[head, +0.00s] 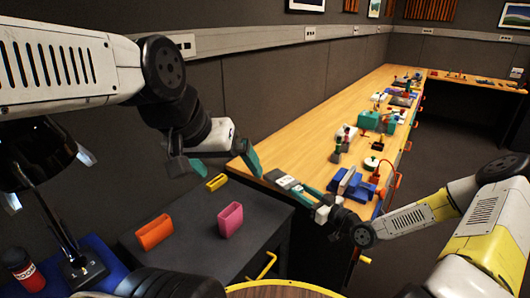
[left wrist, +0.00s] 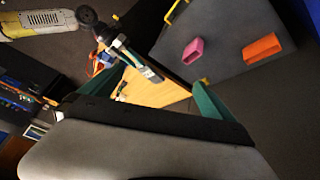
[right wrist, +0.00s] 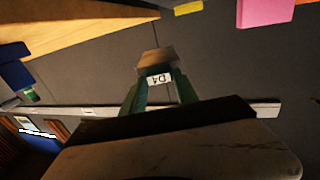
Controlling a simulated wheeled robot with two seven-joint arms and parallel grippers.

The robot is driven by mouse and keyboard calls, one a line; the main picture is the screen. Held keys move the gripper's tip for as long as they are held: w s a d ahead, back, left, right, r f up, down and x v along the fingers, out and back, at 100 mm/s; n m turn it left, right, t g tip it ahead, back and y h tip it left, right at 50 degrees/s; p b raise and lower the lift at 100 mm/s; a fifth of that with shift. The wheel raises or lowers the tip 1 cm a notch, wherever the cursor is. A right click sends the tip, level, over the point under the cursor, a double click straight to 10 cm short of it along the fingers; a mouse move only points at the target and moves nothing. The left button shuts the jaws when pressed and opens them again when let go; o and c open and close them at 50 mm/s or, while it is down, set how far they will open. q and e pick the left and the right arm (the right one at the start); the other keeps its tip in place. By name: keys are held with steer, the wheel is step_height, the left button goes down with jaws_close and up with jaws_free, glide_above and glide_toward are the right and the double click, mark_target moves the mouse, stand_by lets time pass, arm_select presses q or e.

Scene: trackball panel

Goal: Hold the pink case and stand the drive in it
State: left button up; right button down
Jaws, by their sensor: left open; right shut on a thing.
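The pink case (head: 231,220) stands on a dark grey cabinet top; it also shows in the left wrist view (left wrist: 193,51) and at the upper right of the right wrist view (right wrist: 264,12). My left gripper (head: 215,164) is open and empty, above and behind the case, its teal fingers wide apart. My right gripper (head: 298,189) is shut on the drive (head: 277,176), a small block with a white label reading D4 in the right wrist view (right wrist: 157,66). The drive is held in the air, right of the pink case and apart from it.
An orange case (head: 154,232) and a yellow case (head: 215,182) share the cabinet top (head: 190,262) with the pink one. A long wooden bench (head: 310,150) with several tools and blue blocks runs along the right. A lamp (head: 80,265) stands at the left.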

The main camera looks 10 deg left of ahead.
arm_select(q)
steer(key=w+d+f+m+h, duration=0.1)
steer(key=w+d+f, duration=0.3)
steer(key=d, duration=0.5)
steer(key=w+d+f+m+h, duration=0.15)
steer(key=w+d+f, duration=0.25)
steer(key=d, duration=0.4)
steer(key=w+d+f+m+h, duration=0.1)
steer(key=w+d+f, duration=0.2)
steer(key=d, duration=0.6)
steer(key=n+y, duration=1.7)
steer(key=y, duration=0.1)
glide_toward(225, 217)
steer(key=shift+w+d+f+h, duration=0.25)
steer(key=shift+w+d+f, duration=0.25)
steer(key=shift+w+d, duration=0.2)
steer(key=shift+s+a, duration=0.1)
steer(key=shift+a, duration=0.45)
steer(key=x, duration=1.1)
steer(key=shift+a, duration=0.2)
arm_select(e)
steer(key=s+a+r+n+g+y, duration=0.2)
steer(key=a+r+g, duration=0.4)
steer(key=r, duration=0.3)
steer(key=s+a+r+n+g+y, duration=0.2)
steer(key=s+a+r+n+g, duration=0.3)
steer(key=a+r+n+g, duration=0.2)
steer(key=shift+a+r+g+y, duration=0.3)
steer(key=shift+a+r, duration=0.2)
steer(key=shift+r, duration=0.4)
